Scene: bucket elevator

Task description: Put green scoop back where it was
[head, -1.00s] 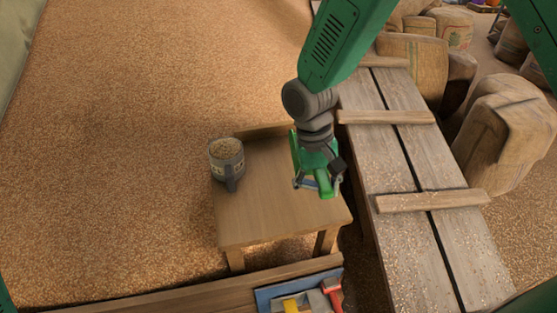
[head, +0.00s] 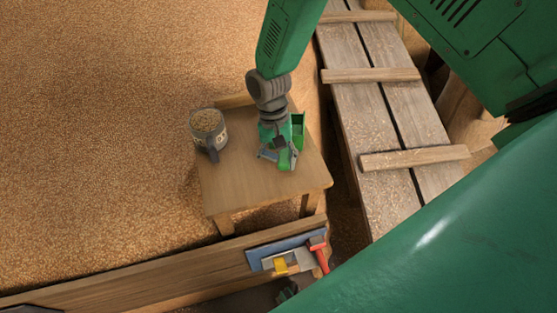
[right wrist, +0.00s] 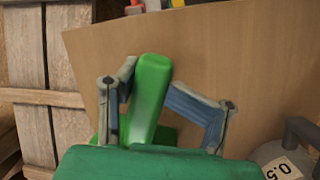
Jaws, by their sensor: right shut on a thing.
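The green scoop (head: 298,127) is in my right gripper (head: 279,156), over the small wooden stool (head: 237,190). In the right wrist view the scoop's green handle (right wrist: 149,95) stands between the two fingers of my right gripper (right wrist: 160,98), which is shut on it. The scoop's bowl is partly hidden behind the gripper. I cannot tell whether the scoop touches the stool top. My left gripper is not clearly in view.
A grey measuring mug (head: 209,133) full of grain stands at the stool's left edge, close to my right gripper. Grain (head: 95,130) fills the left. A plank walkway (head: 385,115) lies to the right. Below the stool, a wooden board (head: 150,272) runs near a blue-edged trowel (head: 262,252) and red-handled tool (head: 318,254).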

